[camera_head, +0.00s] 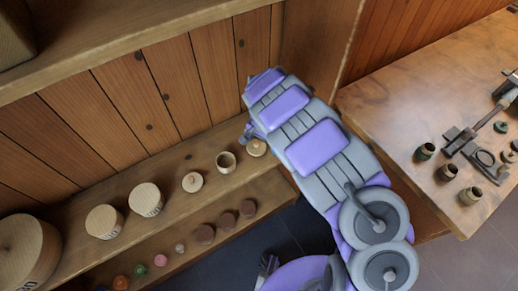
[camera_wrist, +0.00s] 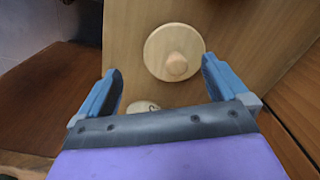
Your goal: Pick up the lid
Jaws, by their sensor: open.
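The lid (camera_wrist: 174,52) is a round, pale wooden disc with a knob in its middle. It lies on the wooden shelf, ahead of and between the fingers in the wrist view. My gripper (camera_wrist: 161,72) is open, with a blue finger on each side and nothing held. In the head view my gripper (camera_head: 247,132) is mostly hidden by my arm. A knobbed wooden piece (camera_head: 256,148) sits just below it, and a similar one (camera_head: 192,182) stands farther left. I cannot tell for sure which of them the wrist view shows.
A hollow wooden cup (camera_head: 226,162) stands between the knobbed pieces. Wooden cylinders (camera_head: 146,199) stand farther left on the shelf (camera_head: 172,218). Several small brown and coloured pieces line the lower ledge. A plank wall (camera_head: 170,90) rises behind. A workbench (camera_head: 400,100) with tools is at right.

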